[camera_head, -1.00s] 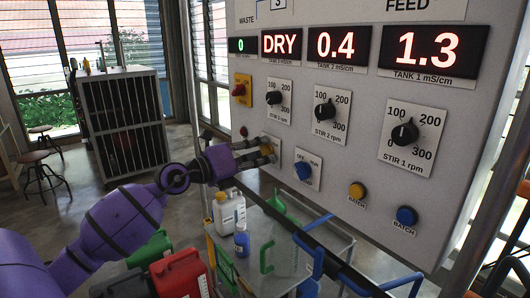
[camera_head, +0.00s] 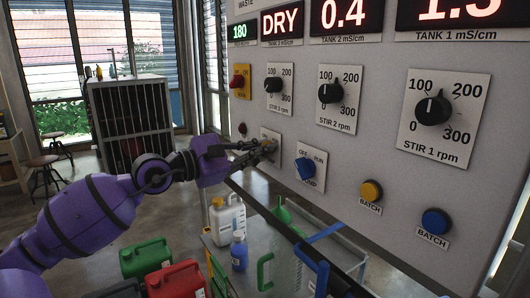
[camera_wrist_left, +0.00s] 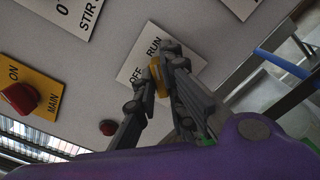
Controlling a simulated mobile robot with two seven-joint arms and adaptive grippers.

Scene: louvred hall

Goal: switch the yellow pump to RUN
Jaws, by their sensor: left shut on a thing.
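The yellow pump knob (camera_head: 267,145) sits on a small white plate low on the panel. My left gripper (camera_head: 262,149) is at the panel, shut on this knob. In the left wrist view the yellow knob (camera_wrist_left: 160,76) shows between the two dark fingers of my left gripper (camera_wrist_left: 160,84). The plate (camera_wrist_left: 140,67) reads OFF and RUN, with RUN toward the upper right. The fingers cover part of the knob, and I cannot tell which label it points to. My right gripper is out of view.
A blue pump knob (camera_head: 305,168) is just right. The red main switch (camera_head: 239,80) and a red lamp (camera_head: 242,128) are close by. The waste display (camera_head: 242,31) reads 180. Below stands a cart with a white jug (camera_head: 228,222) and a blue bottle (camera_head: 239,252).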

